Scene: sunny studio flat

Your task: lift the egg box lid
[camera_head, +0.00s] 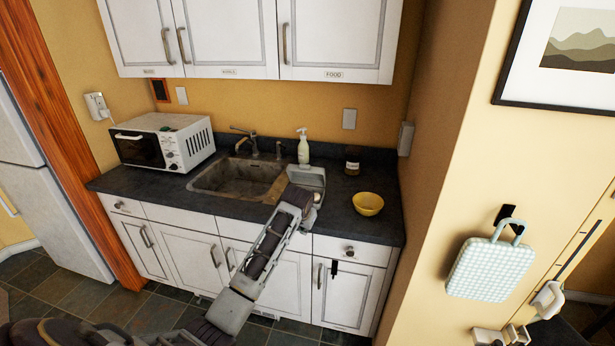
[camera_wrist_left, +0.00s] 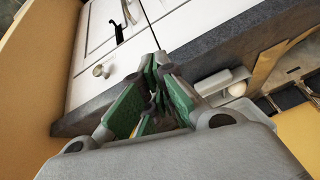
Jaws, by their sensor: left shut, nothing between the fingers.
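A grey egg box (camera_head: 308,176) stands on the dark counter, right of the sink. It also shows in the left wrist view (camera_wrist_left: 216,83), with a pale, egg-like round shape at it. A grey panel appears raised at its back in the head view, but my arm covers part of the box and I cannot tell the lid's exact angle. My left gripper (camera_wrist_left: 158,64) is shut and empty, its green-padded fingers together. It is near the counter's front edge, apart from the box in the wrist view; its fingertips are hard to make out in the head view. My right gripper is not in view.
A white soap bottle (camera_head: 303,148) and a dark jar (camera_head: 352,161) stand behind the box. A yellow bowl (camera_head: 367,204) is to its right. The sink (camera_head: 232,176) and a white toaster oven (camera_head: 160,142) are left. Cabinets hang above.

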